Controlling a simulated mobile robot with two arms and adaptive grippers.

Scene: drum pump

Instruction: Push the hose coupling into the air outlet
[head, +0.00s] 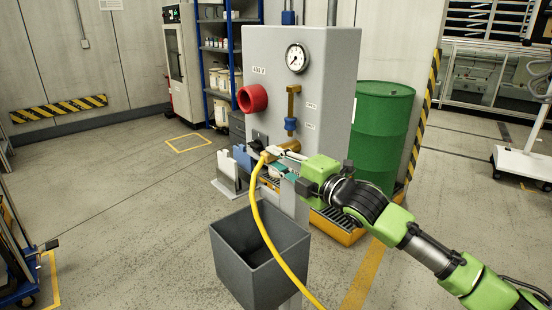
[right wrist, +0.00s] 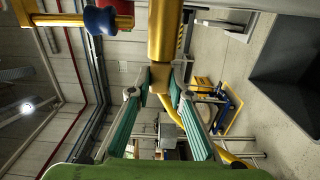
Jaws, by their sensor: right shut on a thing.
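The yellow hose (head: 257,206) hangs from a brass fitting (head: 286,147), which appears to be its coupling, at the front of the grey pump cabinet (head: 262,50). My right gripper (head: 284,159) is shut on the brass coupling. In the right wrist view the teal-padded fingers (right wrist: 160,88) close on a brass block, and a wider brass cylinder (right wrist: 164,28) runs up from it out of the picture. I cannot tell the air outlet apart from the coupling, nor whether they touch. My left gripper is not in view.
A brass bar with a blue end (head: 291,124) hangs just above the coupling. A red round fitting (head: 252,98) sticks out at left, with a gauge (head: 296,57) above. A dark open bin (head: 232,264) stands below. A green drum (head: 380,135) is at right.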

